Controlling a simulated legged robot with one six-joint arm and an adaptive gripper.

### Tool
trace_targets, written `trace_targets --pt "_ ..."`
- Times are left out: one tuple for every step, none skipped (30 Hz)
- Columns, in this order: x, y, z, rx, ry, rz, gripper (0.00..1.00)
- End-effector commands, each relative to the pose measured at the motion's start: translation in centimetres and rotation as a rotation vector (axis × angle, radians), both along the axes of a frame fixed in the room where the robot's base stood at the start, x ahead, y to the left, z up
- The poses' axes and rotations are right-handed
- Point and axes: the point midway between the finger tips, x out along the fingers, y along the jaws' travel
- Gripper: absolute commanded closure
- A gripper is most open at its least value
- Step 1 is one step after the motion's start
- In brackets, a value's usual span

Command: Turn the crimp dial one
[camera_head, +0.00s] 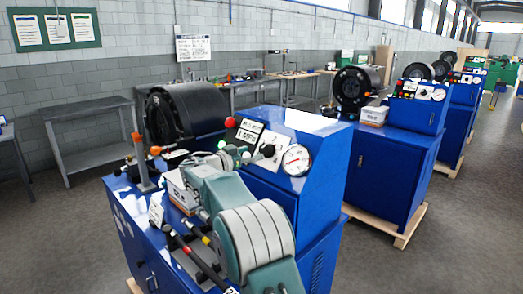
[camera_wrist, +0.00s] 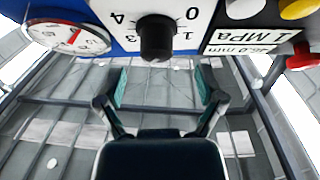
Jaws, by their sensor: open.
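The crimp dial is a black knob (camera_wrist: 157,38) on a white plate with digits that appear upside down in the wrist view. In the head view its white plate (camera_head: 270,146) is on the blue machine's control panel, beside the gauge. My gripper (camera_wrist: 161,86) is open and empty in the wrist view. Its two teal-padded fingers are spread wide below the knob in the picture, apart from it. In the head view my arm reaches over the machine toward the panel, and the fingertips are hard to make out there.
A round pressure gauge (camera_head: 296,160) is right of the dial in the head view. A red button (camera_wrist: 302,57) and a yellow button (camera_wrist: 300,8) are close to the dial plate. A black crimper head (camera_head: 187,112) is behind. More blue machines (camera_head: 393,165) stand to the right.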

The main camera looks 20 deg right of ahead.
Motion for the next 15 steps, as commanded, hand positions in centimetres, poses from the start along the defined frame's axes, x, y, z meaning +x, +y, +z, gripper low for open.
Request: trace_targets --pt "0.2 -1.3 -0.1 0.001 0.000 -0.004 0.13" --pt "0.4 -1.8 -0.1 0.001 0.001 -0.004 0.13" --pt "0.5 -2.3 -0.1 0.001 0.001 -0.004 0.13" --pt "0.7 -2.7 -0.1 0.000 0.001 -0.004 0.13" --pt "0.8 -2.9 0.0 0.000 0.001 -0.003 0.13" --pt "1.0 -3.1 0.0 -0.001 0.002 -0.002 0.13" --pt "1.0 -3.3 0.0 -0.002 0.001 -0.002 0.13" --pt "1.1 -3.5 0.0 -0.002 0.001 -0.001 0.13" --pt "1.2 -3.6 0.0 -0.003 0.001 -0.001 0.13" --pt "1.2 -3.6 0.1 -0.005 0.002 -0.001 0.13" --pt "1.3 -3.6 0.1 -0.006 0.001 0.000 0.13" --pt "1.3 -3.7 0.1 -0.006 0.001 0.000 0.13" --pt "1.3 -3.7 0.1 -0.006 0.001 0.000 0.13" --pt "1.3 -3.7 0.1 -0.006 0.001 0.000 0.13" --pt "1.3 -3.8 0.1 -0.005 0.002 0.000 0.13"
